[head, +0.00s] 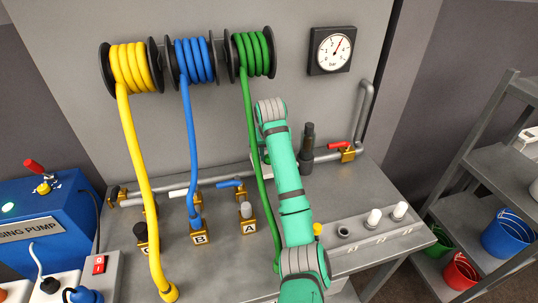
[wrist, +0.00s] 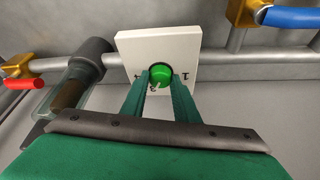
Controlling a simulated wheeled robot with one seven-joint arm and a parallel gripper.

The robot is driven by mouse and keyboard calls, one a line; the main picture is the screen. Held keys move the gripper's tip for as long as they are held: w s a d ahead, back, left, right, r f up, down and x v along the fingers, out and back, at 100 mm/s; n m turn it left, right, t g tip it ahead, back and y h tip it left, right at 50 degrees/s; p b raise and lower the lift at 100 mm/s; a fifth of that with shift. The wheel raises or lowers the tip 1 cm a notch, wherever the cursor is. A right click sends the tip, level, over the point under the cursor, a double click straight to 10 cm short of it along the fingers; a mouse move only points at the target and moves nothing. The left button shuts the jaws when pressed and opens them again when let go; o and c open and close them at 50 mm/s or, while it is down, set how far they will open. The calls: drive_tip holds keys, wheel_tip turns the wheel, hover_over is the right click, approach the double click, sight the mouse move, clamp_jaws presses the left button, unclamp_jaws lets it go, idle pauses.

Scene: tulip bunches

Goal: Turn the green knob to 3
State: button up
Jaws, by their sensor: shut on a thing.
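The green knob (wrist: 162,72) sits on a square white plate (wrist: 185,50) on the pipe in the wrist view. Dark numerals show on the plate, with a 1 at the right; the others are partly hidden or too small to read surely. A small pale mark shows on the knob's lower part; which number it points to I cannot tell. My gripper (wrist: 162,88) has its two green fingers at the knob's left and right sides, shut on it. In the head view my arm hides the knob and the fingers.
A red-handled valve (head: 348,150) and a dark upright cylinder (head: 307,145) stand right of my arm. A blue-handled valve (head: 230,184) and the green hose (head: 254,130) are close on its left. A round gauge (head: 333,50) hangs on the wall.

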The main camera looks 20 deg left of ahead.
drive_tip(key=shift+s, duration=0.1)
idle(0.3)
drive_tip(key=o, duration=1.1)
drive_tip(key=shift+c, duration=0.2)
drive_tip(key=v, duration=1)
drive_tip(key=shift+r, duration=0.45)
drive_tip(key=shift+s, duration=0.1)
